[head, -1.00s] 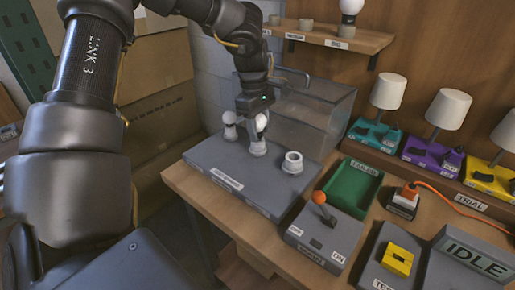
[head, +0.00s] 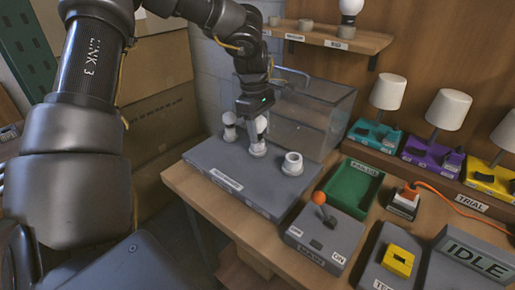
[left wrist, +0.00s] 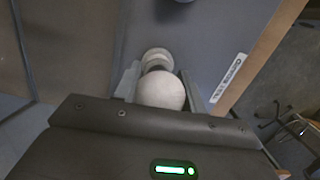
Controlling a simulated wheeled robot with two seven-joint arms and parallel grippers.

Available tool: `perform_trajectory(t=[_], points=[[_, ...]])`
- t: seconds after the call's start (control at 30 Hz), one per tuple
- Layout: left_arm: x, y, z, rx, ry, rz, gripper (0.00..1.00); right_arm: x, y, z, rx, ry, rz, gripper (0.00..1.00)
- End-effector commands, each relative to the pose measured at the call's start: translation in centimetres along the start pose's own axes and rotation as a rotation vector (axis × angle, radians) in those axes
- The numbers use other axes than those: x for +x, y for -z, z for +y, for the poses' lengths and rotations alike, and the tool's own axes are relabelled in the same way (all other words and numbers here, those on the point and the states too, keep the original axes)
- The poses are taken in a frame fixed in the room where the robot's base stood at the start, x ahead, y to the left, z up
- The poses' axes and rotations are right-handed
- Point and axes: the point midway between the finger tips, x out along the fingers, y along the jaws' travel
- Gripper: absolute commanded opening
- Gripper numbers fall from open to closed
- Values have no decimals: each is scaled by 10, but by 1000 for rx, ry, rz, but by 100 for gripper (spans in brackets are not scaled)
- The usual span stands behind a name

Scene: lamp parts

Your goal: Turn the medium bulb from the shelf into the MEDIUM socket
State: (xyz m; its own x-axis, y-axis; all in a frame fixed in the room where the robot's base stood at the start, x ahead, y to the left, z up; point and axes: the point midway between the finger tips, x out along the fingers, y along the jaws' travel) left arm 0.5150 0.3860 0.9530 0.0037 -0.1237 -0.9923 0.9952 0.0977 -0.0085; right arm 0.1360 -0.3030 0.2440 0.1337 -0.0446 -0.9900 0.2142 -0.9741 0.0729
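The medium bulb (head: 261,124), white and round, stands upright at the middle socket (head: 257,149) of the grey block (head: 225,168). My left gripper (head: 256,119) is above it with fingers down. In the left wrist view the bulb (left wrist: 161,91) lies between the two fingers, which appear to touch its sides. Its lower end meets the pale socket ring (left wrist: 157,57); how deep it sits is hidden. Another white bulb (head: 229,118) stands in the left socket (head: 230,134). The right socket (head: 292,164) is empty. My right gripper is not in view.
The shelf (head: 335,38) has two empty holders and one holding a large bulb (head: 351,7). A clear box (head: 305,115) stands close behind the block. A green tray (head: 352,188), an orange-knobbed lever (head: 319,198) and several lamps are to the right.

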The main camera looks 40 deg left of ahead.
Motion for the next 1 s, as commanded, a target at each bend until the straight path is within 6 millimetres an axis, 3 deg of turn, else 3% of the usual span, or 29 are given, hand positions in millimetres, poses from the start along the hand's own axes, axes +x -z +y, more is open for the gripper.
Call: perform_trajectory(t=[0.13, 0.77, 1.0], points=[[1, 0, 0, 0, 1, 0, 24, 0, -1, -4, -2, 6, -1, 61], [4, 0, -1, 1, 5, 0, 24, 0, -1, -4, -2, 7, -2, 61], [2, 0, -2, 74, 16, 1, 24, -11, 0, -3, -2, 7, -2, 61]])
